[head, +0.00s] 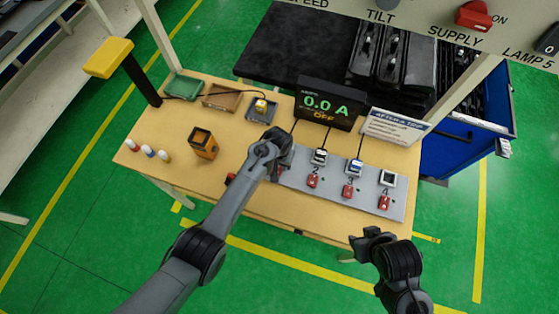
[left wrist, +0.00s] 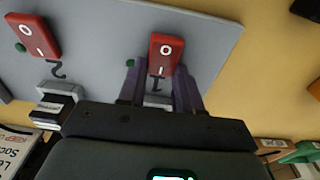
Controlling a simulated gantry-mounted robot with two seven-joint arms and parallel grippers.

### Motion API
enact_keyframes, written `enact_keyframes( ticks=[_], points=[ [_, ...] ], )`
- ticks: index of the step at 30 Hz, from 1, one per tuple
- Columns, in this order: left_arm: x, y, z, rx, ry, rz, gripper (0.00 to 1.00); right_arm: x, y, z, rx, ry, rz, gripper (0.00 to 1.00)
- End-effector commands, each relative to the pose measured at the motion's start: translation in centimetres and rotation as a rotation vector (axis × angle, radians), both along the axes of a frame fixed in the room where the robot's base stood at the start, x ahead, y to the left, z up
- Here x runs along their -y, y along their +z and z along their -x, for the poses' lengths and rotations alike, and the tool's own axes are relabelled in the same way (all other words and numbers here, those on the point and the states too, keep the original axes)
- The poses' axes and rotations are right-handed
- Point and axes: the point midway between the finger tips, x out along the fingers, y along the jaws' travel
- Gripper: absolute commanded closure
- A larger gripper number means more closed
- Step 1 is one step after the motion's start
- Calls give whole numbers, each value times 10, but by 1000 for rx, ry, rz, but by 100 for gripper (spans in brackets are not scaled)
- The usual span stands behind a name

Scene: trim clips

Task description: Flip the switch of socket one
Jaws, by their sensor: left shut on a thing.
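The grey socket strip (head: 335,188) lies along the table's front right, with numbered sockets and red switches. My left gripper (head: 278,160) is over socket one at its left end and hides most of it in the head view. In the left wrist view, the red switch of socket one (left wrist: 165,52), marked O and I, sits at the fingertips. The purple fingers of my left gripper (left wrist: 160,72) are on either side of its lower end, shut on it. A green dot shows left of the switch. My right gripper (head: 368,240) is in front of the table, off the strip; its jaw state is unclear.
A display (head: 325,103) reads 0.0 A, OFF. Plugs fill sockets two (head: 320,156) and three (head: 354,169). A sign (head: 395,127) stands behind. Three trays, one green (head: 184,87), and an orange device (head: 204,143) are to the left.

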Motion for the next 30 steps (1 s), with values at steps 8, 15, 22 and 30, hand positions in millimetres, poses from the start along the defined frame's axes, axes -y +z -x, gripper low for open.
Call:
enact_keyframes(
  ticks=[8, 15, 22, 30],
  points=[
    [-5, 6, 10, 223, 2, 75, 96, -1, 53, -1, 6, -1, -3, 57],
    [-4, 4, 11, 339, 2, 117, 96, -2, 58, -1, 4, -5, -9, 57],
    [-4, 4, 10, 345, 1, 120, 96, -2, 57, 0, 2, -7, -11, 57],
    [-4, 4, 10, 343, 1, 119, 40, -2, 57, 0, 2, -7, -10, 57]
  ],
)
